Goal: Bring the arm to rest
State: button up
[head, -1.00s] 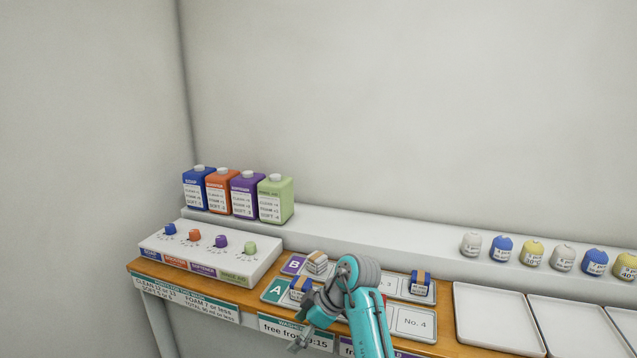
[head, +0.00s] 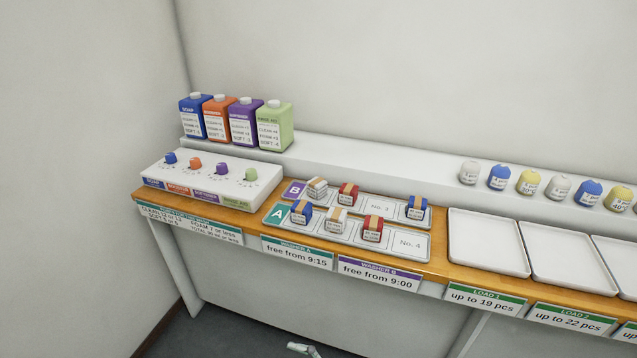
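A small part of my gripper (head: 303,349) shows at the bottom edge of the head view, below the bench front and in front of the dark floor. The rest of my arm is out of the picture. Whether the fingers are open or shut cannot be made out. No bundle or other thing shows at the visible part. It is apart from the bench (head: 235,217) and its goods.
The slot board (head: 408,242) holds several banded bundles in rows A and B; slots No. 3 and No. 4 show bare. A dosing panel (head: 212,182) and several bottles (head: 241,122) stand left. Empty trays (head: 488,243) and small sacks (head: 500,178) are right.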

jog(key=s+d+r+m+t+h, duration=0.1)
jog(key=s+d+m+t+h, duration=0.3)
jog(key=s+d+m+h, duration=0.5)
jog(key=s+d+m+t+h, duration=0.5)
jog(key=s+d+m+h, duration=0.4)
jog(key=s+d, duration=0.6)
jog(key=s+m, duration=0.1)
jog(key=s, duration=0.5)
jog(key=shift+s+d+r+m+h, duration=0.2)
jog(key=shift+r+m+h, duration=0.1)
jog(key=shift+r+m, duration=0.1)
